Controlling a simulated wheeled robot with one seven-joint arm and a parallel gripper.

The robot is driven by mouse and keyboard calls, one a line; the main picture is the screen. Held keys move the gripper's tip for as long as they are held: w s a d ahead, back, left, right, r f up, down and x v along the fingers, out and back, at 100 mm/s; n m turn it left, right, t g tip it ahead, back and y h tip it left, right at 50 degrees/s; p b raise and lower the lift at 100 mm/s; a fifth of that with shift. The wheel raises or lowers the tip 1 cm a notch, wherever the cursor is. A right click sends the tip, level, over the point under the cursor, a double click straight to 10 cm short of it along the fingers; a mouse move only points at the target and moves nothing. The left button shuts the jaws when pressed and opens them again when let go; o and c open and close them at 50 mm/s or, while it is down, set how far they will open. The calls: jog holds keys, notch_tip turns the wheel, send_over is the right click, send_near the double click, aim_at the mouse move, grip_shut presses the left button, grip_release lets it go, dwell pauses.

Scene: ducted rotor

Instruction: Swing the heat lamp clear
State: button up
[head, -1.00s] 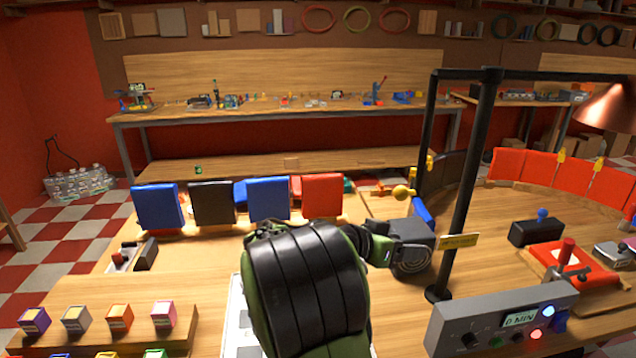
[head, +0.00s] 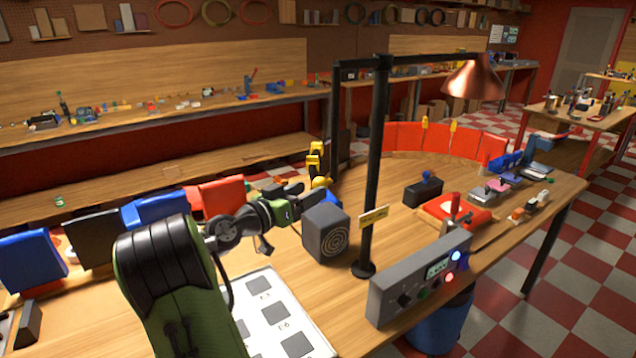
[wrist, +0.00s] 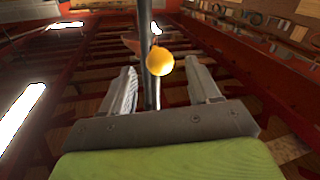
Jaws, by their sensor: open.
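The heat lamp has a black post (head: 372,180) with a crossbar on top and a copper shade (head: 474,80) hanging at its right end. A black rod drops from the crossbar's left end to a yellow ball knob (head: 320,183). My gripper (head: 310,191) is at the knob in the head view, its fingertips partly hard to make out. In the wrist view, the yellow knob (wrist: 159,62) shows between and beyond the two open fingers of my gripper (wrist: 164,85). The rod and the copper shade show behind it. No grip on the knob shows.
A grey box with a ringed face (head: 326,232) stands just beneath and right of my gripper. A control box (head: 420,278) stands in front of the post. Red panels (head: 440,140) curve behind the bench, and a red device (head: 455,211) sits below the shade.

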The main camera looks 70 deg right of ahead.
jog(key=x, duration=0.5)
grip_shut()
